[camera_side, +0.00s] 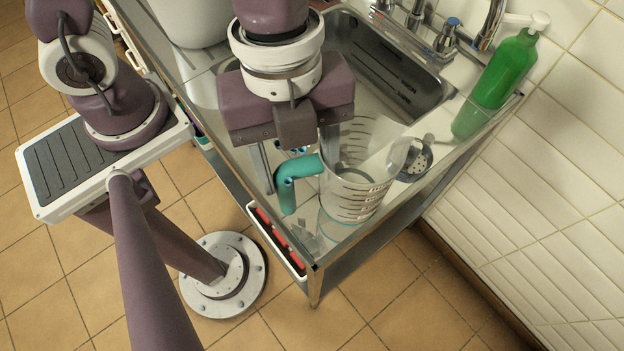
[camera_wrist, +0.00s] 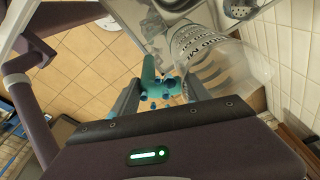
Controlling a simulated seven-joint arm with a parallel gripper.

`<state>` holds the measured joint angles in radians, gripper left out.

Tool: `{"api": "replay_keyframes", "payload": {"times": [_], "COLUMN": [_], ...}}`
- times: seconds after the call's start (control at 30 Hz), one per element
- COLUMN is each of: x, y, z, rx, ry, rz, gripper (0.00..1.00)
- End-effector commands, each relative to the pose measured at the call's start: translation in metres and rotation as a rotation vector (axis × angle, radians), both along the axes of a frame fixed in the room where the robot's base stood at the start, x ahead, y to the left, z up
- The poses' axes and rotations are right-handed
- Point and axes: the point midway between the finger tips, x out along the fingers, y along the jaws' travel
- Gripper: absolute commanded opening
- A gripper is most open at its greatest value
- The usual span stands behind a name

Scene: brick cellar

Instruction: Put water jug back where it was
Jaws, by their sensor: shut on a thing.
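The water jug is a clear measuring jug (camera_side: 362,182) with dark markings and a teal handle (camera_side: 292,180). It is at the near end of the steel counter, with its handle toward the left. My gripper (camera_side: 295,162) points down at the handle and is shut on it. In the wrist view the teal handle (camera_wrist: 152,80) with blue ends is between the two fingers of my gripper (camera_wrist: 163,95), and the clear jug body (camera_wrist: 212,60) is to its right. I cannot tell whether the jug's base touches the counter.
The steel counter (camera_side: 215,85) has a sink (camera_side: 385,70) with taps (camera_side: 447,38) behind the jug. A green bottle (camera_side: 503,72) is by the tiled wall. A round strainer (camera_side: 415,160) is just right of the jug. A white container (camera_side: 193,18) is at the back left.

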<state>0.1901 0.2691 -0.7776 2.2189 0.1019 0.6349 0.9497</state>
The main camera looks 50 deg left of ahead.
Motion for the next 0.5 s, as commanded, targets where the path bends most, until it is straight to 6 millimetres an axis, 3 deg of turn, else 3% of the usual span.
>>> {"api": "replay_keyframes", "payload": {"times": [0.2,0.5], "x": [-0.001,-0.001], "y": [0.000,0.000], "z": [-0.040,-0.043], "rx": [0.002,0.000], "ry": [0.003,0.000], "rz": [-0.003,0.001], "gripper": [0.00,0.00]}}
